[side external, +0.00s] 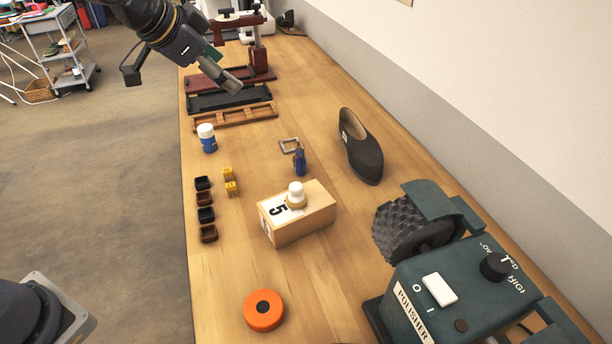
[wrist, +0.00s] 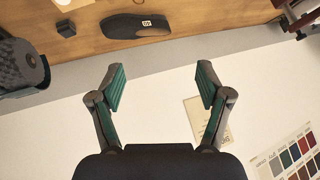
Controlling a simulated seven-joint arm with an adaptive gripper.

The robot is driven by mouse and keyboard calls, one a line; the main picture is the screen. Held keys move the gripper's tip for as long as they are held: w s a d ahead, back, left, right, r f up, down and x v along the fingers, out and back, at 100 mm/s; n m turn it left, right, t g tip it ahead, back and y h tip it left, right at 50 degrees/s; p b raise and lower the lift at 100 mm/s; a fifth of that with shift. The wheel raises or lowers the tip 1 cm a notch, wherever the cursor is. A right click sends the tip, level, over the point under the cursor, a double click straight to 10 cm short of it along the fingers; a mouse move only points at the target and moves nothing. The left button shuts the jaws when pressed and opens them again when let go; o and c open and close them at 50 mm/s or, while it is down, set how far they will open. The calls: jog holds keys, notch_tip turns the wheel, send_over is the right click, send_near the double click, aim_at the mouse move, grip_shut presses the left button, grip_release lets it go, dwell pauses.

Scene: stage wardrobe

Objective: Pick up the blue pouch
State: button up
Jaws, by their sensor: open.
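A small dark-blue upright thing (side external: 299,160), which looks like the blue pouch, stands on the wooden bench between the numbered wooden box and the dark shoe. It has a narrow top, and its details are too small to tell. I cannot make it out in the wrist view. My gripper (side external: 230,84) is above the far part of the bench, up and left of the pouch and well apart from it. In the wrist view my gripper (wrist: 162,82) has its fingers spread with nothing between them, facing the wall.
A wooden box (side external: 307,222) with a white-topped item, a dark shoe (side external: 362,150), a polisher (side external: 440,280), an orange disc (side external: 263,310), a blue-and-white bottle (side external: 207,138) and small trays (side external: 206,214) stand on the bench. A square frame (side external: 289,145) lies beside the pouch.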

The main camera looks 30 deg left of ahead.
jog(key=w+d+f+g+h, duration=0.1)
jog(key=w+d+f, duration=0.1)
jog(key=w+f, duration=0.45)
jog(key=g+h, duration=0.1)
jog(key=g, duration=0.1)
send_near(296, 156)
jog(key=shift+n, duration=0.3)
jog(key=x, duration=0.5)
jog(key=shift+s+d+f, duration=0.2)
jog(key=shift+f, duration=0.3)
jog(key=shift+w+x, duration=0.1)
jog(key=shift+x, duration=1.45)
jog(key=shift+w+x, duration=0.15)
jog(key=shift+x, duration=1.4)
jog(key=shift+r, duration=0.2)
jog(key=shift+c, duration=0.3)
jog(key=c, duration=1.1)
jog(key=shift+r, duration=0.15)
